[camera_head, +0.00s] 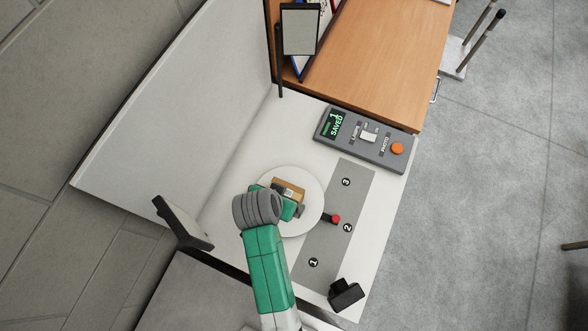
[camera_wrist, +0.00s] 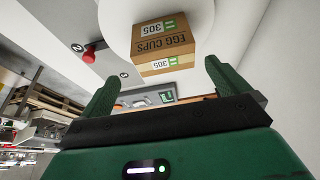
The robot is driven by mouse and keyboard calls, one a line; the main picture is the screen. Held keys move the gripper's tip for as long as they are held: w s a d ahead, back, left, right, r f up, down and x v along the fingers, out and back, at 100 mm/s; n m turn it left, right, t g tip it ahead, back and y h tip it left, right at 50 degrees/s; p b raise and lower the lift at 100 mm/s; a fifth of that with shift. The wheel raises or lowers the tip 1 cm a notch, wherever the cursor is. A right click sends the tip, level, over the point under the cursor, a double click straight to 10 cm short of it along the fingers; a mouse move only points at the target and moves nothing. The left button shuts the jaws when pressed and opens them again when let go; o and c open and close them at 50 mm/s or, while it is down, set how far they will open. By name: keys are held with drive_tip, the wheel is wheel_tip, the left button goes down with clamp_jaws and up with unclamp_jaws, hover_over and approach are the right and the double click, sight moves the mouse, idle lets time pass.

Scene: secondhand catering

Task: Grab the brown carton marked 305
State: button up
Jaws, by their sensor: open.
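The brown carton (camera_wrist: 163,45) is marked 305 and EGG CUPS, and it stands on a round white turntable-like disc (camera_wrist: 205,12) in the wrist view. In the head view the carton (camera_head: 290,187) is partly hidden by my arm, on the white disc (camera_head: 312,199). My gripper (camera_wrist: 158,80) is open, its two green fingers on either side of the carton's lower part in the picture. The carton appears ahead of the fingers, with no clear contact. In the head view my gripper (camera_head: 287,208) is mostly hidden beneath the wrist, close beside the carton.
A grey control box (camera_head: 365,139) with a screen reading "1 SAVED" and an orange button stands beyond the disc. A grey strip (camera_head: 337,222) numbered 1 to 3 and a red-tipped knob (camera_head: 335,218) lie right of it. Panels (camera_head: 300,30) (camera_head: 182,222) stand at the back and left.

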sight(287, 193)
drive_tip(key=x, duration=0.6)
drive_tip(key=shift+w+f, duration=0.15)
drive_tip(key=shift+f, duration=0.05)
drive_tip(key=x, duration=0.4)
drive_tip(key=shift+w, duration=0.45)
drive_tip(key=shift+w+f, duration=0.1)
drive_tip(key=shift+f, duration=0.35)
drive_tip(key=shift+c, duration=0.4)
